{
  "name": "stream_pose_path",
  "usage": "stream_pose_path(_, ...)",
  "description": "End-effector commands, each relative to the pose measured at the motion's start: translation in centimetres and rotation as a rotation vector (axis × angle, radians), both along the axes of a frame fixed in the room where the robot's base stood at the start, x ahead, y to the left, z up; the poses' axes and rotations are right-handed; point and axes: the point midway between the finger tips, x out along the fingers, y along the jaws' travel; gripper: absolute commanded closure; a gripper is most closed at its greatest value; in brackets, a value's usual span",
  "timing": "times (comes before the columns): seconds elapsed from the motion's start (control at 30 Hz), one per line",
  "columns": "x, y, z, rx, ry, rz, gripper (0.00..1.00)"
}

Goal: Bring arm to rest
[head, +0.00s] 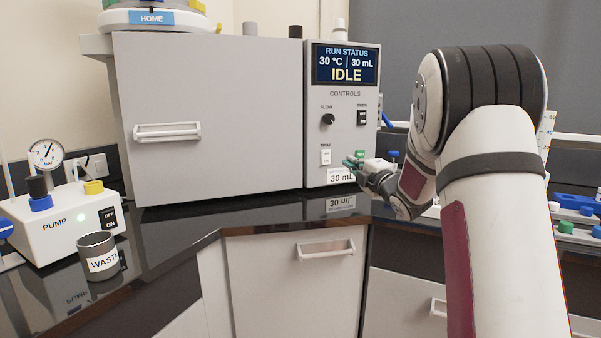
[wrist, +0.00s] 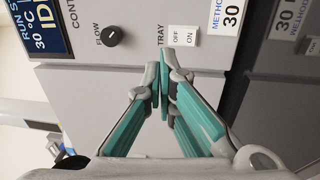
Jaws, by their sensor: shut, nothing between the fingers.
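My gripper (head: 357,162) is in front of the lower right of the instrument's control panel (head: 343,130), at the end of my bent arm. In the wrist view my gripper (wrist: 164,85) has its green-padded fingers together with nothing between them. The fingertips lie just below the TRAY switch (wrist: 183,36) in that picture, and I cannot tell whether they touch the panel. In the head view the TRAY switch (head: 325,157) is a small white rocker left of the gripper. My forearm hides part of the bench to the right.
The large grey instrument (head: 240,90) shows IDLE on its screen (head: 346,65). A white pump (head: 60,222) and a WASTE cup (head: 98,256) stand on the left counter. Blue, green and white items (head: 578,202) sit on the right bench. The black counter before the instrument is clear.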

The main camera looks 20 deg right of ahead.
Motion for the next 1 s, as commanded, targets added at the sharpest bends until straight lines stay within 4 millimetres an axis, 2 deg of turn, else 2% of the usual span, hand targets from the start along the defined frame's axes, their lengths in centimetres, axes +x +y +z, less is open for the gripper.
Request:
stream_pose_path(0.27, -0.4, 0.7, 0.7, 0.052, 0.033, -0.029, 1.0)
stream_pose_path(0.37, -1.4, 1.9, 1.5, 0.151, 0.095, -0.083, 1.0)
stream_pose_path(0.47, -3.4, 3.7, 1.8, 0.295, 0.18, -0.158, 1.0)
stream_pose_path(0.67, -10.0, 8.3, 0.6, 0.604, 0.363, -0.317, 1.0)
stream_pose_path(0.77, -14.3, 11.1, -0.7, 0.754, 0.46, -0.4, 1.0)
stream_pose_path(0.87, -19.2, 14.2, -2.4, 0.897, 0.563, -0.485, 1.0)
stream_pose_path(1.0, -27.0, 18.6, -5.0, 1.075, 0.716, -0.616, 1.0)
